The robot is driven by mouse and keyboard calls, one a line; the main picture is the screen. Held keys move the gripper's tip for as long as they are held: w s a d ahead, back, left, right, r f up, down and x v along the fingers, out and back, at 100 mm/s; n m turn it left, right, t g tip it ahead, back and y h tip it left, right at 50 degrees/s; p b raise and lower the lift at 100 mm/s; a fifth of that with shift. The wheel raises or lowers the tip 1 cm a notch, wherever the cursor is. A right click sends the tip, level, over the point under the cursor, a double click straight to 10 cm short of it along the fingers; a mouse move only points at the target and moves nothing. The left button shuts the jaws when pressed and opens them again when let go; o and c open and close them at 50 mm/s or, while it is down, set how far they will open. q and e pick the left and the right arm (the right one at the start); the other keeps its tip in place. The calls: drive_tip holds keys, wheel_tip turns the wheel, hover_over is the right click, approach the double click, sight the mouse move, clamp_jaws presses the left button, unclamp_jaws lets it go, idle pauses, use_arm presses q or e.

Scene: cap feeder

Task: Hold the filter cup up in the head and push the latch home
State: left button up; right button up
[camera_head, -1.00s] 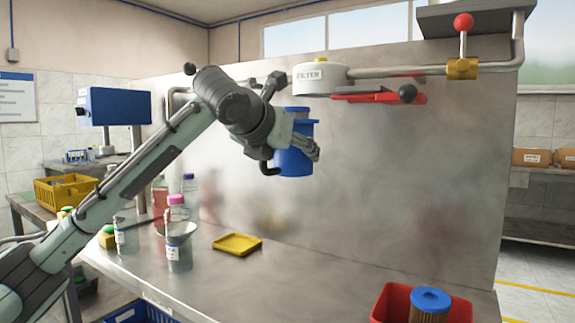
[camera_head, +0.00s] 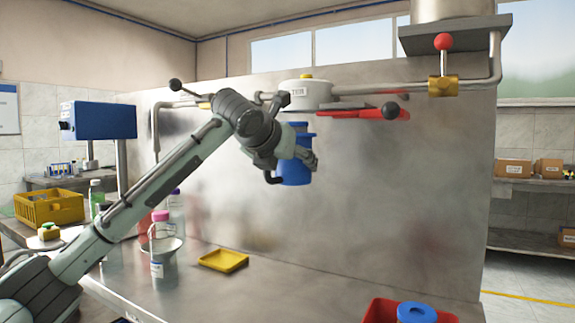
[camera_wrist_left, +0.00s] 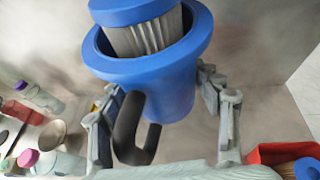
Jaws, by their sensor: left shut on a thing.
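The blue filter cup (camera_head: 296,171) is upright in my left gripper (camera_head: 307,158), with a small gap below the white filter head (camera_head: 305,95). In the left wrist view the fingers close around the cup (camera_wrist_left: 173,85), with its dark handle (camera_wrist_left: 132,125) towards the camera. A pleated filter cartridge (camera_wrist_left: 147,36) with a blue cap stands inside it. The red latch (camera_head: 350,113) sticks out to the right under the head and ends in a black knob (camera_head: 390,110). My right gripper is out of view.
A pipe with a brass valve (camera_head: 443,86) and red-knobbed lever runs right of the head. A steel panel (camera_head: 400,190) stands behind. On the bench are a yellow tray (camera_head: 223,260), bottles (camera_head: 158,250) and a red bin (camera_head: 372,312) with a blue-capped filter.

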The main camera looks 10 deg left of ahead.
use_arm(q)
drive_tip(key=shift+w+d+r, duration=0.1)
drive_tip(key=shift+w+d, duration=0.1)
drive_tip(key=shift+w, duration=0.3)
drive_tip(key=shift+w+d+r, duration=0.1)
drive_tip(key=shift+w+d, duration=0.1)
drive_tip(key=shift+w, duration=0.25)
drive_tip(key=shift+w+d+r+p, duration=0.1)
drive_tip(key=shift+w+d+p, duration=0.15)
drive_tip(key=shift+w, duration=0.35)
drive_tip(key=shift+w+d+p, duration=0.1)
drive_tip(key=shift+w+d, duration=0.15)
drive_tip(key=shift+w, duration=0.3)
drive_tip(key=r, duration=0.1)
drive_tip(key=w+r, duration=0.1)
drive_tip(key=r, duration=0.2)
drive_tip(key=shift+w+d+r, duration=0.25)
drive_tip(key=shift+w+d, duration=0.05)
drive_tip(key=shift+w, duration=0.05)
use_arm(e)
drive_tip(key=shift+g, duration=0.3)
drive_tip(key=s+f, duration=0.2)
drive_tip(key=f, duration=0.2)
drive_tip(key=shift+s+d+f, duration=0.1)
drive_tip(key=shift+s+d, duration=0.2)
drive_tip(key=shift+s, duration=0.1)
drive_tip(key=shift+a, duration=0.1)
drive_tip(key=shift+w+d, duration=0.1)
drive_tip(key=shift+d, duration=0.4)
